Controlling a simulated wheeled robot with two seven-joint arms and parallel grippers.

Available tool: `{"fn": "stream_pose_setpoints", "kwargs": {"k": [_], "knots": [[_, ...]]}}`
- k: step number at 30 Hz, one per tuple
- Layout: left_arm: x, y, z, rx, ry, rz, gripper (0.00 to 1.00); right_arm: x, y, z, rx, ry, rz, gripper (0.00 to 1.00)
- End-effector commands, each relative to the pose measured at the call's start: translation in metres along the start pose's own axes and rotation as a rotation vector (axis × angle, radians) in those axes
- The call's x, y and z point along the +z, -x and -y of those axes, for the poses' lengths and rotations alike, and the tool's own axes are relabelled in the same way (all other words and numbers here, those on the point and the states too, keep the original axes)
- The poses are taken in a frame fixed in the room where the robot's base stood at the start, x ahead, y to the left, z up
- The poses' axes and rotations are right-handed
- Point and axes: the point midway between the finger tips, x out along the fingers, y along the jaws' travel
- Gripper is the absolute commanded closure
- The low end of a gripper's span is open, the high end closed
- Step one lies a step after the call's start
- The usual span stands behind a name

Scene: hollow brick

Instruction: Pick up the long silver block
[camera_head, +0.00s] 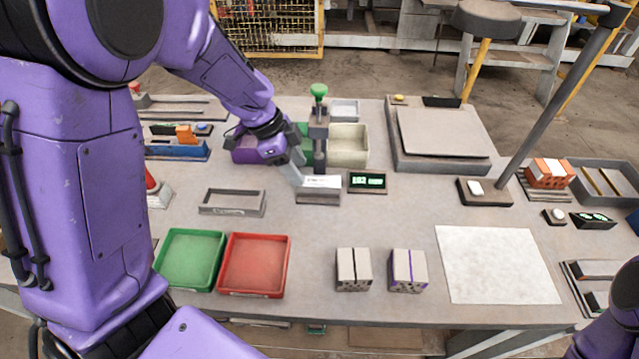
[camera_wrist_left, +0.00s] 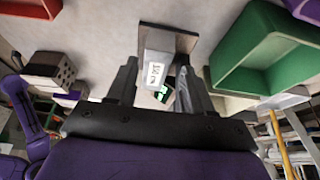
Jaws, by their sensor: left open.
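The long silver block (camera_head: 322,181) lies on a grey stand (camera_head: 318,198) near the middle of the table, and its white label faces up. My left gripper (camera_head: 297,180) reaches down to the block's left end in the head view. In the left wrist view, the open fingers of my left gripper (camera_wrist_left: 157,78) stand on either side of the labelled block (camera_wrist_left: 156,69), with gaps visible. Whether a finger touches it I cannot tell. My right gripper is out of view.
A green-knobbed press (camera_head: 319,130) stands just behind the block, beside a cream bin (camera_head: 348,145). A small display (camera_head: 367,182) sits right of it.

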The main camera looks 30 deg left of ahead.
Motion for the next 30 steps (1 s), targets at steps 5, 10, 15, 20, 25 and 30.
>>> {"fn": "stream_pose_setpoints", "kwargs": {"k": [5,10,15,20,25,30], "knots": [[0.003,-0.030,-0.004,0.005,0.004,0.006,0.49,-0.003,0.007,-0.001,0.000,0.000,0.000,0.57],[0.002,-0.049,-0.003,0.001,0.001,0.001,0.49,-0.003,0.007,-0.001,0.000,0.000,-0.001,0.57],[0.002,-0.050,-0.003,-0.001,0.002,-0.001,0.49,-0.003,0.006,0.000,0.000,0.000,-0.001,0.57],[0.002,-0.050,-0.003,-0.001,0.002,-0.001,0.94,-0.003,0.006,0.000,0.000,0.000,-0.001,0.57],[0.001,-0.049,-0.002,-0.002,0.001,-0.001,1.00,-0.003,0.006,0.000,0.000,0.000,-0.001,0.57],[0.000,-0.047,-0.002,-0.002,0.001,-0.001,1.00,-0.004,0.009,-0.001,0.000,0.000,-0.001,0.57]]}}
